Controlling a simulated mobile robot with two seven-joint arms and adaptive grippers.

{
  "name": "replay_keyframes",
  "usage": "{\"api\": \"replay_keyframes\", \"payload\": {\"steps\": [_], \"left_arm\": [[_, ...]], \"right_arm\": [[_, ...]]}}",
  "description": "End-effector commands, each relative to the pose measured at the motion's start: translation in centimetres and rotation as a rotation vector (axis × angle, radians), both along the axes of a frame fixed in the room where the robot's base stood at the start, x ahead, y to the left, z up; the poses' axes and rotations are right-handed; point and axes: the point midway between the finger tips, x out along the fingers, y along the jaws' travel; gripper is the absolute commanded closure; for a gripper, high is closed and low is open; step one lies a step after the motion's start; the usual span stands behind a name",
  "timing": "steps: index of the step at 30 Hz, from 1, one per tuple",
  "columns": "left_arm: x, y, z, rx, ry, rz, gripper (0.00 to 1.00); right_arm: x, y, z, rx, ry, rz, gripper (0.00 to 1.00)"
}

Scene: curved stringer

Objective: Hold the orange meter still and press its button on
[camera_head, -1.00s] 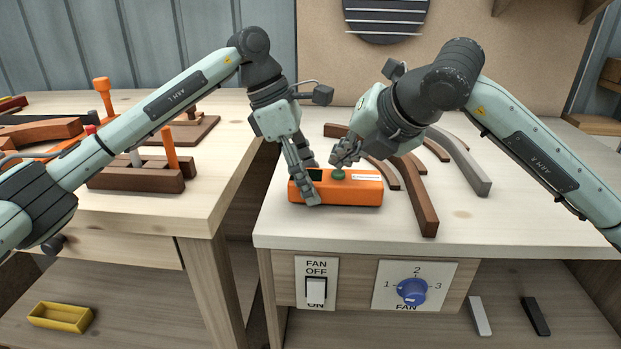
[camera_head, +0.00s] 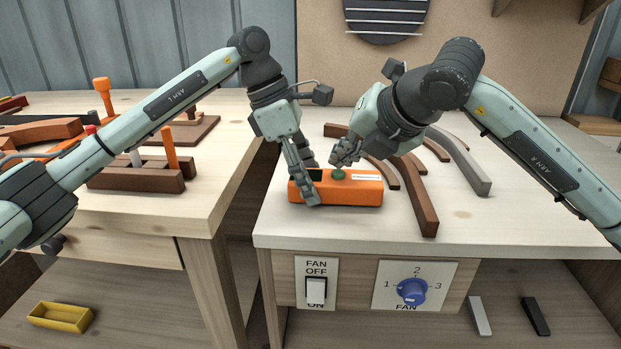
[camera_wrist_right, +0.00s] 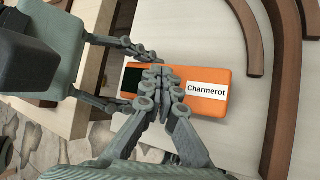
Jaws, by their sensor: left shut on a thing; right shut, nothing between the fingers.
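The orange meter (camera_head: 365,194) lies on the right-hand worktop near its front edge. It has a dark display at its left end, a white label and a green button (camera_head: 339,174) on top. In the right wrist view the meter (camera_wrist_right: 210,104) shows the label "Charmerot", and the button is hidden behind fingers. My left gripper (camera_head: 311,189) is shut on the meter's left part, with a finger down its front face. My right gripper (camera_head: 338,163) is shut and empty, its tips just above or at the green button; I cannot tell whether they touch.
Curved brown strips (camera_head: 420,200) and a grey strip (camera_head: 465,165) lie to the right of the meter. A fan switch (camera_head: 316,290) and a blue fan knob (camera_head: 411,291) are on the front panel below. A gap separates this worktop from the left bench (camera_head: 215,185).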

Motion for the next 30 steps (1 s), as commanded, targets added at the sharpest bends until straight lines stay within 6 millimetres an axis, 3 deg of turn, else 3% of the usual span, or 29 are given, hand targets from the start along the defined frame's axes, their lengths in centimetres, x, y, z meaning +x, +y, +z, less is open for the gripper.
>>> {"api": "replay_keyframes", "payload": {"steps": [16,30], "left_arm": [[0.0,-0.02,0.04,-0.001,0.0,0.0,0.88],[0.0,-0.02,0.04,-0.001,-0.001,0.0,0.88]], "right_arm": [[-0.03,-0.01,-0.95,-0.001,0.001,0.0,1.0],[-0.01,0.01,-0.03,0.0,0.001,0.001,1.0]]}}
